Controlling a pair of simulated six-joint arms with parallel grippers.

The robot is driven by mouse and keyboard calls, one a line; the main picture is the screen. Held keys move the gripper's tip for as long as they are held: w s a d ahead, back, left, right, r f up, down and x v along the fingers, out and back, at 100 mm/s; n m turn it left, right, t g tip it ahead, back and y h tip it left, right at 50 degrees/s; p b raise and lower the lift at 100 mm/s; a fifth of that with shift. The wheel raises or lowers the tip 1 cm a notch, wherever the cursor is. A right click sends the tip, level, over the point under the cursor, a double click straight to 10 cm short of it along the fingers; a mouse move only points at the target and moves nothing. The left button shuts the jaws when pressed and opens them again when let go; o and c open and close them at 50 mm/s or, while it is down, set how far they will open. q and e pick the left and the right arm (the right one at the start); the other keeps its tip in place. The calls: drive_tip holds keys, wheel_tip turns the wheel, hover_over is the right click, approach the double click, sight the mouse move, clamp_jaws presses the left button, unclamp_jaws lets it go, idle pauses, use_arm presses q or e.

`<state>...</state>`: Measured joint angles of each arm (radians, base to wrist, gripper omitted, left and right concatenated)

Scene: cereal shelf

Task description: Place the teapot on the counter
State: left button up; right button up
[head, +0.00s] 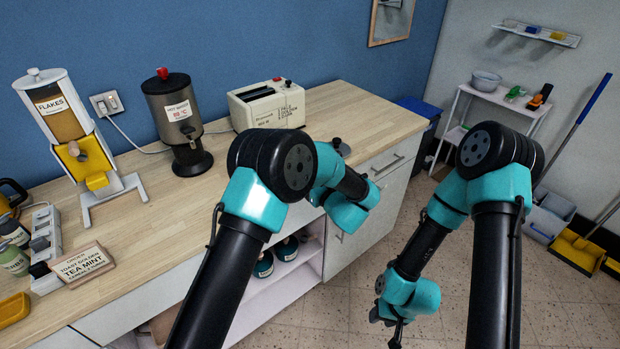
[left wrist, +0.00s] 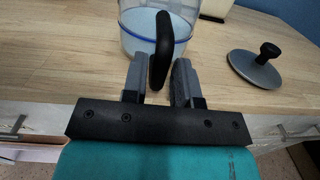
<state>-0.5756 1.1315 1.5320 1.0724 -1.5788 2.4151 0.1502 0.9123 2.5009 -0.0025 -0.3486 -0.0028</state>
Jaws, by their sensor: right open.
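The teapot (left wrist: 138,36) is a clear vessel with a blue band and a black upright handle (left wrist: 161,48). It is at the top of the left wrist view, over the wooden counter; whether its base touches the wood is unclear. My left gripper (left wrist: 159,76) has its grey fingers on either side of the handle, very close to it; a firm grip cannot be made out. In the head view my left arm hides this gripper and the teapot. A grey lid with a black knob (left wrist: 257,68) lies on the counter to the right. My right gripper (head: 391,328) is open, low over the floor.
The counter (head: 345,100) also holds a toaster (head: 268,106), a hot-water urn (head: 176,112), a flakes dispenser (head: 62,125) and a tea mint sign (head: 82,264). Canisters (head: 286,248) stand on the shelf below. A white side shelf (head: 500,98) and cleaning tools are at right.

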use_arm(q)
drive_tip(key=shift+o, duration=1.2)
drive_tip(key=v, duration=0.7)
drive_tip(key=shift+s+d, duration=0.15)
drive_tip(key=shift+s, duration=0.05)
